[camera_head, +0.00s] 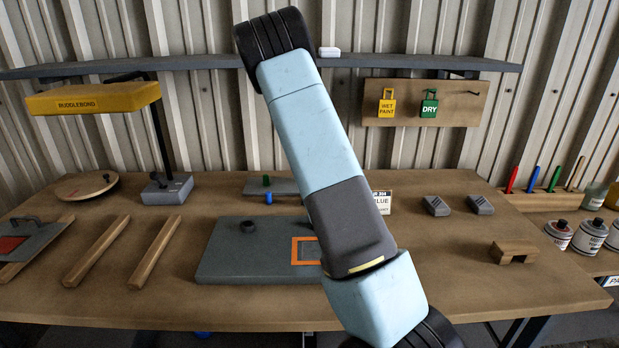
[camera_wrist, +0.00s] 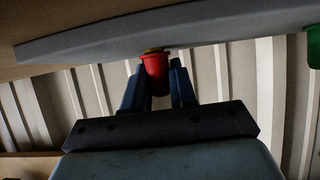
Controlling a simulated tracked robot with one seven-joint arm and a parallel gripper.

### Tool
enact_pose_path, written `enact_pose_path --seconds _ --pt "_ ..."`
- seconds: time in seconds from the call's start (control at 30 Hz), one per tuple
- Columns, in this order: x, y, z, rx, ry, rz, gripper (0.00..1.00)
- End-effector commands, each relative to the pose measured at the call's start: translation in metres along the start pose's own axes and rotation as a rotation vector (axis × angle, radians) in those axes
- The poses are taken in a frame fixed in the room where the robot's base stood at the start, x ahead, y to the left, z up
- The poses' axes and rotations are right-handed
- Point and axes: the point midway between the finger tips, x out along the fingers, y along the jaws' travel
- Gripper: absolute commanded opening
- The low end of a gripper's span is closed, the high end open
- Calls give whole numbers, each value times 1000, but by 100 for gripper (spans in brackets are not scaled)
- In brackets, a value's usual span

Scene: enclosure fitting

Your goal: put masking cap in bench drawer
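A small red cap (camera_wrist: 155,75) shows in the wrist view, tapered like a cup. The two blue fingers of my gripper (camera_wrist: 158,85) stand close on both its sides and look shut on it. The cap is at the edge of a grey surface (camera_wrist: 90,43); whether it touches that surface I cannot tell. In the head view my arm hides the gripper and the red cap. A green cap (camera_head: 266,180) and a blue cap (camera_head: 268,197) are by a grey block (camera_head: 286,186) at mid bench. No open drawer shows in the bench (camera_head: 150,312).
A grey panel (camera_head: 225,262) with an orange square frame lies mid bench. Wooden bars (camera_head: 155,252), a yellow lamp (camera_head: 95,98) and a round board (camera_head: 86,185) are left. A wooden bracket (camera_head: 514,251) and paint pots (camera_head: 590,236) are right. A shelf (camera_head: 420,62) runs behind.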

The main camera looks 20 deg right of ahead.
Motion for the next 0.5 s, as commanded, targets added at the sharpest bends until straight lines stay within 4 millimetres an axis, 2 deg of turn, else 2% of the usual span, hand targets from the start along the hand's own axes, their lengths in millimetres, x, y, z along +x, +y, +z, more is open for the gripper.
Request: enact_pose_path --seconds 0.03,0.23,0.5 --pt "0 0 0 0 0 0 31" --pt "0 2 0 0 0 1 50" --pt "1 2 1 0 0 1 50"
